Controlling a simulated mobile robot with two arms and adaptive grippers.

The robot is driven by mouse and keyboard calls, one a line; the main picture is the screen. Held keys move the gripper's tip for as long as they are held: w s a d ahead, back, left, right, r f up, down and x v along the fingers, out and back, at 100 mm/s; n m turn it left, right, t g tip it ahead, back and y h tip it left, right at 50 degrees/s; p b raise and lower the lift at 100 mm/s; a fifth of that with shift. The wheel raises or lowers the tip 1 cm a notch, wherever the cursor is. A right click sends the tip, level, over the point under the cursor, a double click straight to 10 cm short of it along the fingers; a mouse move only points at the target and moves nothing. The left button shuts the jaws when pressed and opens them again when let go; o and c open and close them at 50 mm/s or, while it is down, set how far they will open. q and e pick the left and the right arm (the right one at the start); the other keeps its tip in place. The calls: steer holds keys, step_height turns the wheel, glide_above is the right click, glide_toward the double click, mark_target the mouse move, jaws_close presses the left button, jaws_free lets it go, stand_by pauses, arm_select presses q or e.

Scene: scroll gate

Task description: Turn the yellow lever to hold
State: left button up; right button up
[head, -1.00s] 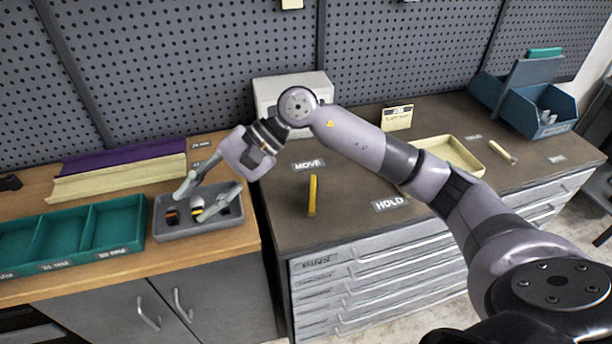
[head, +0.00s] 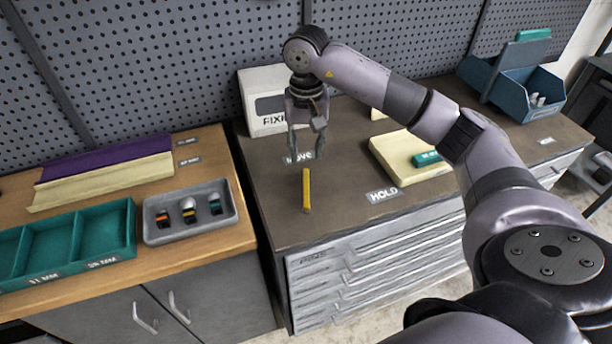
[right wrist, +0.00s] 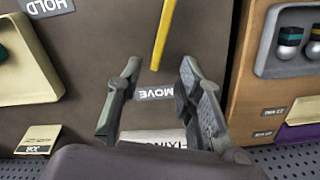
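The yellow lever (head: 306,190) stands on the dark top of the drawer cabinet, between the MOVE label (head: 298,158) and the HOLD label (head: 383,194). My right gripper (head: 304,150) is just behind the lever in the head view, pointing down, open and empty. In the right wrist view the lever (right wrist: 163,35) lies ahead of the two spread fingers (right wrist: 157,85), apart from them, with the MOVE label (right wrist: 155,93) between the fingers. The HOLD label also shows in the right wrist view (right wrist: 46,6). My left gripper is not in view.
A grey tray (head: 160,236) with several small parts and teal bins (head: 55,240) stand on the wooden bench at left. A cream tray (head: 385,160) with a teal item and a blue bin (head: 500,95) are at right. A white box (head: 258,118) stands behind.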

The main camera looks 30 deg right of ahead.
mark_target(306, 183)
step_height(306, 183, down, 10)
steer(key=shift+f+p, duration=0.1)
steer(key=shift+p, duration=0.9)
jaws_close()
